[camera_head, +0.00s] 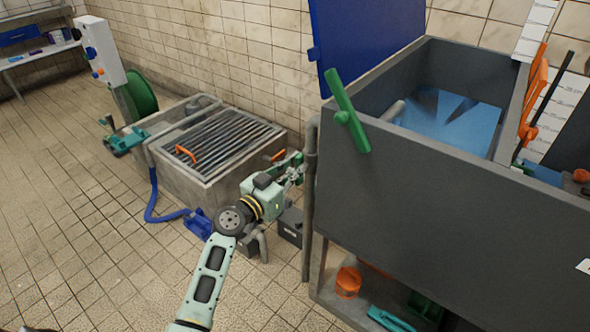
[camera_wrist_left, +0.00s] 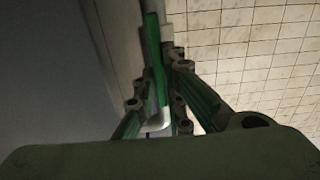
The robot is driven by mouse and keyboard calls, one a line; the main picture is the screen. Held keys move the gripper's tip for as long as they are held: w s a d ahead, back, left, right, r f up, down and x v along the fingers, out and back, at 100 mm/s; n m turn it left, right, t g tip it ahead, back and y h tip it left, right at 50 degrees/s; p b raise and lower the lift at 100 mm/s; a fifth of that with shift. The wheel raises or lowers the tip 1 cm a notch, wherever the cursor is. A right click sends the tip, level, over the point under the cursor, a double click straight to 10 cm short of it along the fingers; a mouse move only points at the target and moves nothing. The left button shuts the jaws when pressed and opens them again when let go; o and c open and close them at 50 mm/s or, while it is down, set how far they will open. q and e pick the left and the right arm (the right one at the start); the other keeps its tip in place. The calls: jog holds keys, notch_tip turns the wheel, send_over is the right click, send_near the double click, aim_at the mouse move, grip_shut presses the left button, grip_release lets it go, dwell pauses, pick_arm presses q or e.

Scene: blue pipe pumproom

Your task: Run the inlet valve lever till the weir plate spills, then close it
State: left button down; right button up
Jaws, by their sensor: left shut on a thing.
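My left gripper (camera_head: 293,172) is beside the grey standpipe (camera_head: 309,200) at the tank's left end. In the left wrist view its fingers (camera_wrist_left: 163,95) are shut around a green lever (camera_wrist_left: 153,50), which runs up between them along the dark tank side. The lever is largely hidden by the gripper in the head view. The grey tank (camera_head: 440,185) holds blue water (camera_head: 450,120), well below its rim, with a grey spout above it. I cannot tell whether water passes the tank's dividing wall (camera_head: 512,115). My right gripper is out of view.
A separate long green handle (camera_head: 347,110) is on the tank's front rim. A blue panel (camera_head: 365,40) stands behind the tank. A grated concrete pit (camera_head: 215,145) and blue hose (camera_head: 155,200) lie left. An orange container (camera_head: 348,281) sits below the tank.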

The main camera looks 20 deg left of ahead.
pick_arm(q)
jog(key=shift+n, duration=0.3)
jog(key=n, duration=0.6)
jog(key=a+f+n, duration=0.1)
jog(key=n, duration=0.4)
jog(key=n+b, duration=0.1)
jog(key=n, duration=0.5)
jog(key=shift+w+a+f+n, duration=0.2)
jog(key=shift+w+f+n, duration=0.05)
jog(key=shift+f+n, duration=0.1)
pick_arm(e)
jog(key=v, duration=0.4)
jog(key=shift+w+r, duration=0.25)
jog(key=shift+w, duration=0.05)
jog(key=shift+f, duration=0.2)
